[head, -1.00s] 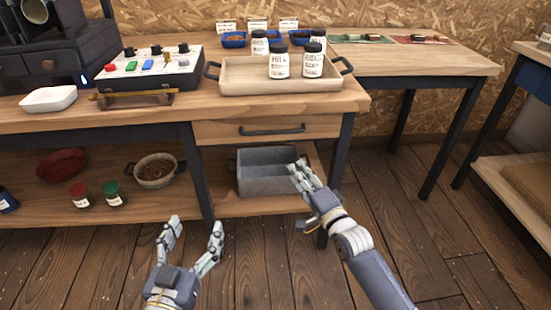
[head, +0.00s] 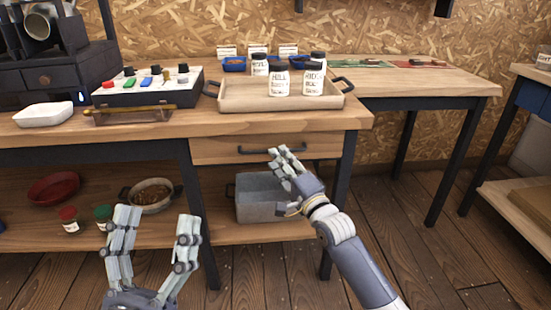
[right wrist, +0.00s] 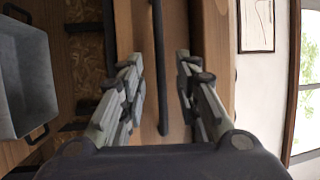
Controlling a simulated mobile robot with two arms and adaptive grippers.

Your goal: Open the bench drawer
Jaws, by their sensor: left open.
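The bench drawer (head: 222,151) is a pale wooden front under the bench top, and it sits shut. Its dark bar handle (head: 250,150) runs across the front. My right gripper (head: 283,158) is at the handle's right part in the head view, partly covering it. In the right wrist view the handle (right wrist: 158,70) runs between two spread fingers (right wrist: 160,88), with gaps on both sides. My left gripper (head: 155,230) is open and empty, low in front of the bench and left of the drawer.
A wooden tray (head: 232,97) with white jars stands on the bench above the drawer. A grey bin (head: 262,205) lies on the lower shelf below it. A dark bench leg (head: 340,185) is just right of the drawer. The floor in front is clear.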

